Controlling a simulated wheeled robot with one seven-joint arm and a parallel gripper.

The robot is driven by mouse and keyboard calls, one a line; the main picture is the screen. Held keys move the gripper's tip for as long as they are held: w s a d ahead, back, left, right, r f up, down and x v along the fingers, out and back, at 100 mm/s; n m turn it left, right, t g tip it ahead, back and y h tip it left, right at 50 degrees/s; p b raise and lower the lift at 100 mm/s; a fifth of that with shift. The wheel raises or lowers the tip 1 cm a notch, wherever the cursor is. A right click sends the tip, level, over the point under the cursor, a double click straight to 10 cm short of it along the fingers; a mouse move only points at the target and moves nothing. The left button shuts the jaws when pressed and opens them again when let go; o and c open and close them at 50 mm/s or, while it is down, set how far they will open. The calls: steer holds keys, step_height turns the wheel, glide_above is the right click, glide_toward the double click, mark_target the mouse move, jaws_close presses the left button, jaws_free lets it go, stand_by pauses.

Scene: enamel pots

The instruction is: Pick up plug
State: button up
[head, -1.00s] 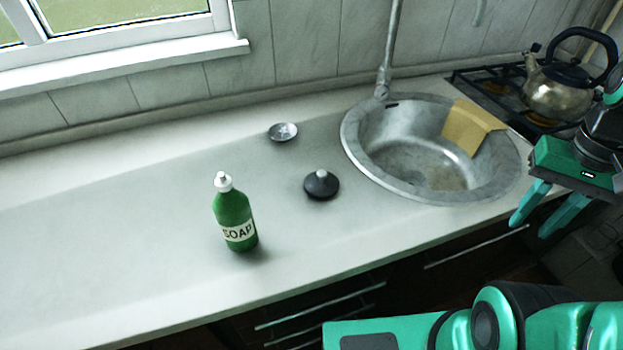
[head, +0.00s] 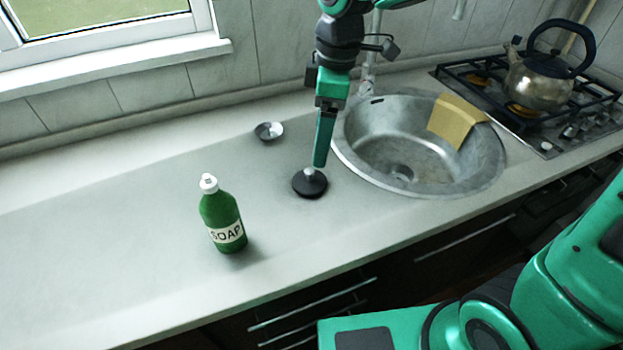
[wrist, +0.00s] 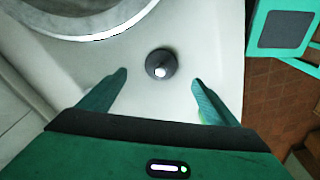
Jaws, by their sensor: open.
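The plug (head: 310,184) is a round black disc with a small pale knob on top. It lies on the counter just left of the sink. In the wrist view the plug (wrist: 161,64) sits beyond the fingertips and roughly midway between them, with bare counter around it. My gripper (head: 319,163) points down right at the plug in the head view, seen edge-on, so one finger hides the other. In the wrist view my gripper (wrist: 160,78) is open and empty, its two green fingers wide apart.
A green soap bottle (head: 222,217) stands left of the plug. A small metal dish (head: 269,131) lies behind it. The round sink (head: 345,150) with a yellow cloth (head: 455,118) over its rim is to the right. A kettle (head: 540,80) stands on the stove (head: 480,80).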

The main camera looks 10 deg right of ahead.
mark_target(310, 170)
steer(key=shift+s+a+f+n, duration=0.1)
steer(key=shift+a+f+n, duration=0.1)
steer(key=shift+a+f, duration=0.25)
steer(key=shift+a+f+n, duration=0.2)
steer(key=shift+a+f, duration=0.05)
steer(key=shift+a, duration=0.3)
step_height(310, 170, down, 3)
steer(key=shift+a+f, duration=0.15)
steer(key=shift+f, duration=0.05)
steer(key=shift+w+a+f, duration=0.1)
steer(key=shift+f, duration=1.4)
steer(key=shift+w+f, duration=0.1)
steer(key=shift+f, duration=1.4)
steer(key=c, duration=1.1)
